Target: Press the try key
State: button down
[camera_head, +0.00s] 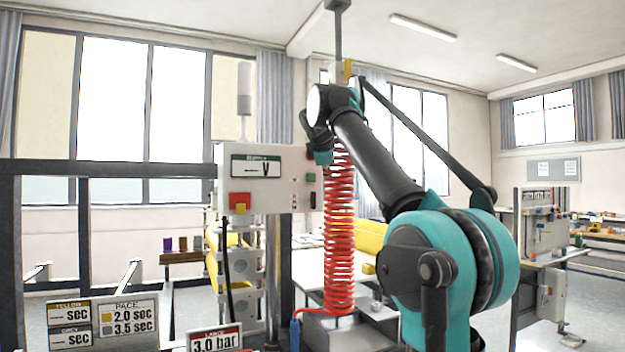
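A pale grey control box (270,197) stands left of centre. It has a green-edged label plate (256,166) with a dark mark on it. A red block (240,200) sits low on its front, with a small yellow part below it. I cannot read which of these is the try key. My gripper (318,150) is at the end of my teal and black arm, close to the upper right edge of the box. Its fingers are too small and partly hidden, so opening and contact are unclear.
A red coiled hose (340,240) hangs just right of the box. Signs stand at lower left, including a pace sign (128,318) and a 3.0 bar sign (215,340). A yellow roll (370,236) lies behind my arm. Another workstation (540,240) stands at right.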

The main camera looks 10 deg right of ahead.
aim_at(316, 175)
jog(key=shift+w+a, duration=0.45)
jog(key=shift+w, duration=0.95)
jog(key=shift+w+a, duration=0.45)
jog(key=shift+w, duration=0.95)
jog(key=shift+w+a, duration=0.45)
jog(key=shift+w, duration=0.95)
jog(key=shift+w, duration=0.1)
jog(key=shift+w+a, duration=0.1)
jog(key=shift+w, duration=0.2)
jog(key=shift+w+a, duration=0.2)
jog(key=shift+w, duration=0.35)
jog(key=shift+s, duration=0.15)
jog(key=shift+s+d, duration=0.3)
jog(key=shift+s, duration=0.5)
